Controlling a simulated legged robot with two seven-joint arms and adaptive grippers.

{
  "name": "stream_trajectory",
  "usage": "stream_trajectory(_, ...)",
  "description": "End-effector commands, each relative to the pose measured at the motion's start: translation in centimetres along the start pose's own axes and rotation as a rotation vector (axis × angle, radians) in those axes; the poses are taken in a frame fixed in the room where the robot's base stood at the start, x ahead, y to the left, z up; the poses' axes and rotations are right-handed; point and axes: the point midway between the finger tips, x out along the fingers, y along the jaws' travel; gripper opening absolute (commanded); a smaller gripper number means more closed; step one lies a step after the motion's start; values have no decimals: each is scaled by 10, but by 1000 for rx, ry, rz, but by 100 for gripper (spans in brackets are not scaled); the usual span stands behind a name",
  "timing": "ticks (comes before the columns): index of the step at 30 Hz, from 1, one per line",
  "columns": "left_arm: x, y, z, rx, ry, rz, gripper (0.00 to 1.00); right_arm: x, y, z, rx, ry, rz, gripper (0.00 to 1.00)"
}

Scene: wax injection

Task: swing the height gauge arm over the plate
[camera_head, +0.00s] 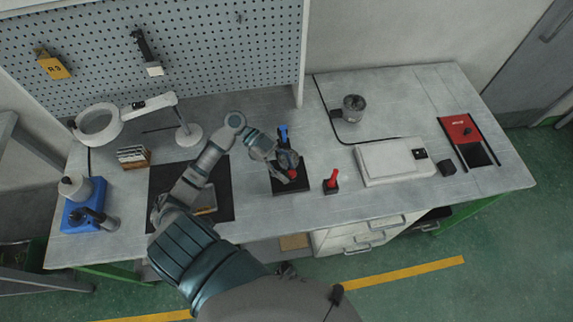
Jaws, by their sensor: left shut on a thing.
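The height gauge stands at the middle of the bench, with a blue post (284,132) rising at the back of its black plate (292,189). My left gripper (290,174) is over this plate, its fingers shut on a red-ended part that looks like the gauge arm (293,173). The fingers and wrist hide most of the arm, so its exact angle over the plate cannot be told.
A small red-handled tool on a black base (331,184) stands just right of the plate. A white flat box (390,163) lies farther right. A black mat (222,205) is under my left forearm. A ring lamp (98,124) and blue device (82,207) stand left.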

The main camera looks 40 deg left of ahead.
Motion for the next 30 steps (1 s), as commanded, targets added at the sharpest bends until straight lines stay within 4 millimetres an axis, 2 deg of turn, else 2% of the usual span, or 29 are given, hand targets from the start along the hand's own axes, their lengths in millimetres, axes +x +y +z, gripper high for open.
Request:
stream_trajectory(11,0,2,5,-6,1,13,37,1,6,2,-4,-3,7,40)
stream_trajectory(22,-4,2,6,-6,1,11,37,0,-1,2,4,1,-5,40)
stream_trajectory(26,-19,0,6,-8,-2,8,37,1,1,2,3,0,-3,40)
stream_trajectory(30,-50,-2,7,-7,0,4,37,0,1,2,1,0,-1,40)
